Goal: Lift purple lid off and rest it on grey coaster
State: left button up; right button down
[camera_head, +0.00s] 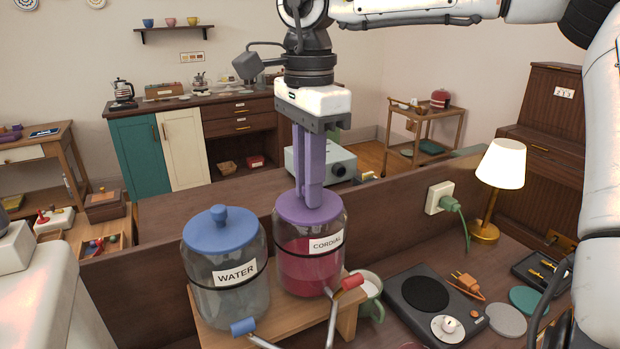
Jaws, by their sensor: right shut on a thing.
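The purple lid (288,212) sits on the glass jar labelled CORDIAL (297,272), which holds red liquid. I see no gap between lid and jar. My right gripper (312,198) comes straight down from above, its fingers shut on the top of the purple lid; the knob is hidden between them. The grey coaster (506,320) lies flat and bare on the table at the lower right, beside a teal coaster (528,301). My left gripper is not in view.
A WATER jar with a blue lid (222,238) stands close on the left, on the same wooden stand (348,321). A lamp (499,170) stands behind.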

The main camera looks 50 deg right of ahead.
jog(key=shift+d+r, duration=0.15)
jog(key=shift+r, duration=0.1)
jog(key=c, duration=1.6)
grip_release()
jog(key=shift+r, duration=0.2)
notch_tip(320, 180, up, 10)
jog(key=shift+r+p, duration=0.1)
jog(key=shift+p, duration=0.25)
